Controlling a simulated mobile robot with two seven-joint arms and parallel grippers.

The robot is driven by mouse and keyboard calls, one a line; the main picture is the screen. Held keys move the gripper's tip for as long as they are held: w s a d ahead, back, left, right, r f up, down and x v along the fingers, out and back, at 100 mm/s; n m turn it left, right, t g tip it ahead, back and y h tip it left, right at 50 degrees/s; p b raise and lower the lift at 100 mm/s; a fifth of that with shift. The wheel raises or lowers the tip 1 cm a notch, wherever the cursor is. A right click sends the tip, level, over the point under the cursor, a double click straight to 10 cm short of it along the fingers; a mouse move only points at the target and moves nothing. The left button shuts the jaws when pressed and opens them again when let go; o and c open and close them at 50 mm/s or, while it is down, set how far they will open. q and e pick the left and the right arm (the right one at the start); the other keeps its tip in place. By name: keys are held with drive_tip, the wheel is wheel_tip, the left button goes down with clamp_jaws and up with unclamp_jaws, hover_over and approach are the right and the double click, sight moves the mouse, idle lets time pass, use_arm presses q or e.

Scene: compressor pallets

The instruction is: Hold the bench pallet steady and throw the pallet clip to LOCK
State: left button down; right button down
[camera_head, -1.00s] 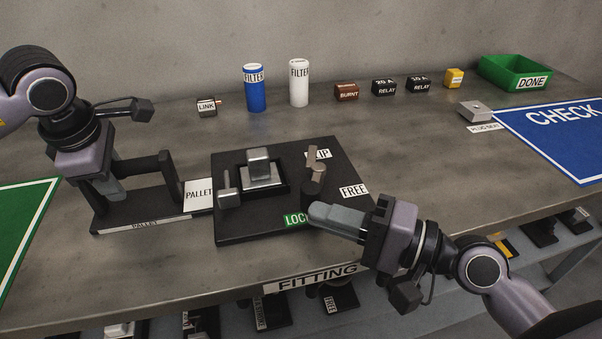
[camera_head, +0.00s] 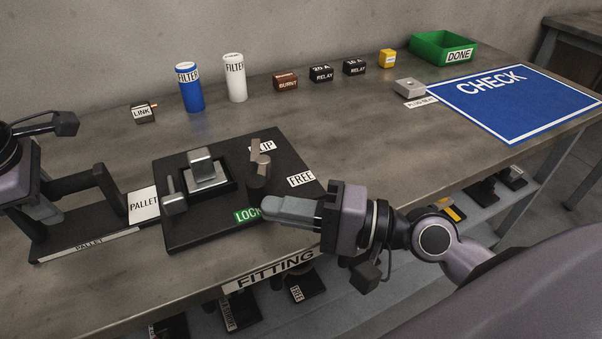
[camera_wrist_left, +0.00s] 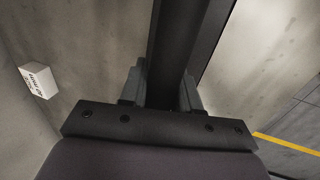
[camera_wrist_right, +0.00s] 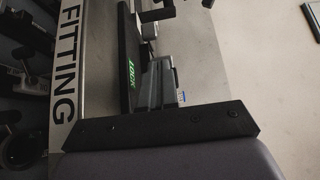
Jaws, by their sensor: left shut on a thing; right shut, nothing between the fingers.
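The bench pallet (camera_head: 178,228) is a dark plate on the bench, with a metal block (camera_head: 205,168) in a square frame. A black handle frame (camera_head: 95,184) stands on its left. My left gripper (camera_head: 47,212) is at the left end of this frame and shut on it; in the left wrist view the fingers (camera_wrist_left: 160,88) flank a dark bar. The pallet clip (camera_head: 259,168) is a stubby lever, standing up between the FREE label (camera_head: 301,179) and the LOCK label (camera_head: 247,215). My right gripper (camera_head: 268,207) is shut and empty, its tip beside the green LOCK label. I cannot tell whether it touches the clip.
Behind stand a blue filter (camera_head: 189,88), a white filter (camera_head: 235,78), a LINK part (camera_head: 143,113) and several small blocks. A green DONE bin (camera_head: 425,45) and a blue CHECK mat (camera_head: 500,115) lie to the right. The bench front edge passes under my right gripper.

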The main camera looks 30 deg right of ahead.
use_arm(q)
drive_tip(key=shift+s+f, duration=0.15)
drive_tip(key=shift+f, duration=0.2)
use_arm(e)
drive_tip(key=v, duration=1)
drive_tip(key=shift+s+d, duration=0.25)
idle(0.6)
use_arm(q)
drive_tip(key=c, duration=0.7)
unclamp_jaws()
drive_tip(key=shift+c, duration=0.2)
drive_tip(key=shift+r, duration=0.1)
drive_tip(key=shift+r, duration=0.2)
